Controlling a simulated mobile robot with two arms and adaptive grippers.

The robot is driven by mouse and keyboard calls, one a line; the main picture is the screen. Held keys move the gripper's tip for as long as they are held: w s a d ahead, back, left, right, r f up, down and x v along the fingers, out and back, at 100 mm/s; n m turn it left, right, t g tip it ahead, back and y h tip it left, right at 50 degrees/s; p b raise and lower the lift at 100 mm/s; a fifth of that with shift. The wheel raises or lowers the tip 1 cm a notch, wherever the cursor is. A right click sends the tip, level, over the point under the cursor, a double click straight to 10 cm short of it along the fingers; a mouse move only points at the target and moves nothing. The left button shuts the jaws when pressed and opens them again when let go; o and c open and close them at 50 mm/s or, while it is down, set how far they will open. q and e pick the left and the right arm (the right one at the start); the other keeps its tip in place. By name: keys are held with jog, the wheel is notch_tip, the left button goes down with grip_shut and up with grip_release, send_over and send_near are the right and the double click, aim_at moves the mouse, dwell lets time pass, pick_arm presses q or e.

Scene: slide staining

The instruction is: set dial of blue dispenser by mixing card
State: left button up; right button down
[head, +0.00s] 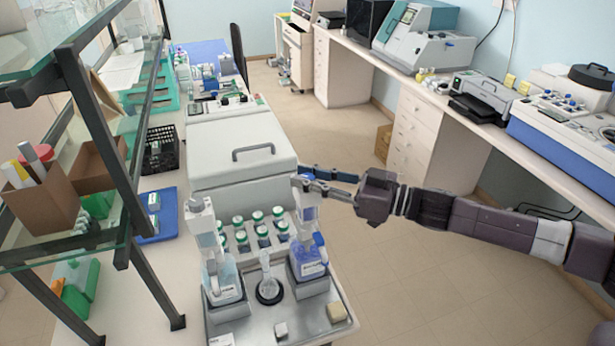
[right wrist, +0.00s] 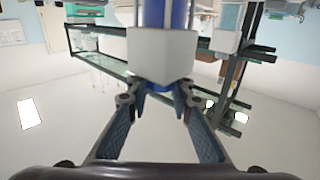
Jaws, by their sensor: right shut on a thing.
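The blue dispenser (head: 308,262) is a bottle of blue liquid with a white pump head, upright at the right of the steel tray (head: 312,326). My right gripper (head: 306,184) comes in from the right and is shut on the dispenser's white upper part (head: 306,208). In the right wrist view, the fingertips (right wrist: 163,92) close on a white block (right wrist: 162,55) with a blue cylinder (right wrist: 178,14) beyond it. I cannot make out the dial or its setting. A small white card (head: 221,340) lies at the tray's front left; its text is unreadable. My left gripper is out of view.
A second dispenser (head: 222,278) with paler liquid stands at the tray's left. A glass flask (head: 267,278) stands between the dispensers, with several green-capped bottles (head: 258,220) behind. A large lidded grey box (head: 240,160) is beyond. A glass shelf (head: 75,240) rises at left.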

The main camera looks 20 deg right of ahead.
jog(key=shift+w+n+g+y, duration=0.1)
jog(key=shift+n+g+y, duration=1.2)
jog(key=shift+g, duration=0.6)
jog(key=shift+f+n+g+y+b, duration=0.15)
jog(key=shift+n+g+y+b, duration=0.15)
jog(key=shift+n+g+b, duration=0.75)
jog(key=n+g+b, duration=0.1)
jog(key=g, duration=0.2)
jog(key=shift+f+n+y+b, duration=0.1)
jog(key=shift+n+y+b, duration=0.2)
jog(key=shift+n+b, duration=0.05)
jog(key=shift+n+g+b, duration=0.7)
jog(key=shift+g+b, duration=0.15)
jog(key=shift+g, duration=0.4)
jog(key=shift+r+g+b, duration=0.2)
jog(key=shift+g+b, duration=0.1)
jog(key=shift+n, duration=0.3)
jog(key=c, duration=1.7)
grip_release()
